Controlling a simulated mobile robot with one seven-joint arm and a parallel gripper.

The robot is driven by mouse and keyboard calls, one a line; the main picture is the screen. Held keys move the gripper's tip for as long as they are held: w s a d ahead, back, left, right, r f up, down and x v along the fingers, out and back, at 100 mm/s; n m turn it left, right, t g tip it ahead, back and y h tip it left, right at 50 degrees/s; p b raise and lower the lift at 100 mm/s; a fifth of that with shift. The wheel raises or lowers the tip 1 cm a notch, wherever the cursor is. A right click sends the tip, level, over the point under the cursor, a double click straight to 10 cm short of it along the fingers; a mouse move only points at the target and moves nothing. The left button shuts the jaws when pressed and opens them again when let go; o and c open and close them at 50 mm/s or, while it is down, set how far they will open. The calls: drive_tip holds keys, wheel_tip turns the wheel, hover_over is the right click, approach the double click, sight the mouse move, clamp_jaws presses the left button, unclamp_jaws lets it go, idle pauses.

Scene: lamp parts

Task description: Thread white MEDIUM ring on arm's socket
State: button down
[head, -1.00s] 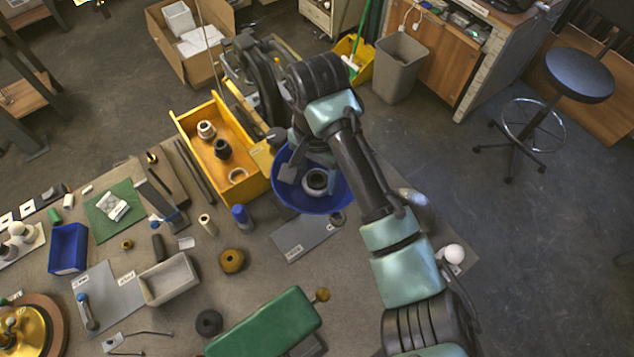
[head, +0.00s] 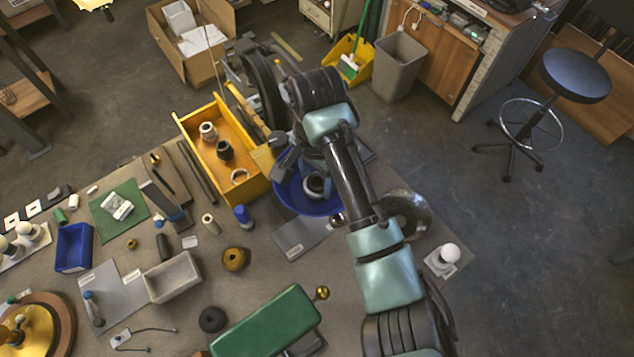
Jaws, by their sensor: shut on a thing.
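My gripper (head: 284,163) is over the upper left rim of the blue bowl-shaped shade (head: 290,206), seen from above and partly covered by my own arm. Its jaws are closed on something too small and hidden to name. Inside the shade sits a dark round piece with a pale ring-like part (head: 316,186); I cannot tell whether this is the arm's socket. The yellow tray to the left holds a whitish ring-like piece (head: 208,131), a dark piece (head: 224,150) and a pale flat ring (head: 239,176). I cannot tell which ring is the medium one.
The yellow tray (head: 193,152) stands close left of my gripper, its wall raised. A blue-capped part (head: 243,216) and a brass-coloured ring (head: 235,259) stand in front. A silver dish (head: 418,213) and a white bulb (head: 449,253) lie right of my arm. Grey mat (head: 293,243) is partly bare.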

drive_tip(key=shift+s+a+f+m+p, duration=0.1)
drive_tip(key=shift+f+m+p, duration=0.05)
drive_tip(key=shift+m+p, duration=0.55)
drive_tip(key=shift+s+f+m+p, duration=0.1)
drive_tip(key=shift+m+p, duration=0.4)
drive_tip(key=shift+m, duration=0.3)
drive_tip(key=shift+f+m, duration=0.1)
drive_tip(key=shift+m, duration=0.6)
drive_tip(key=shift+m, duration=0.7)
drive_tip(key=m, duration=0.5)
drive_tip(key=shift+f+m, duration=0.1)
drive_tip(key=shift+m, duration=0.2)
drive_tip(key=shift+m, duration=0.7)
drive_tip(key=m, duration=0.5)
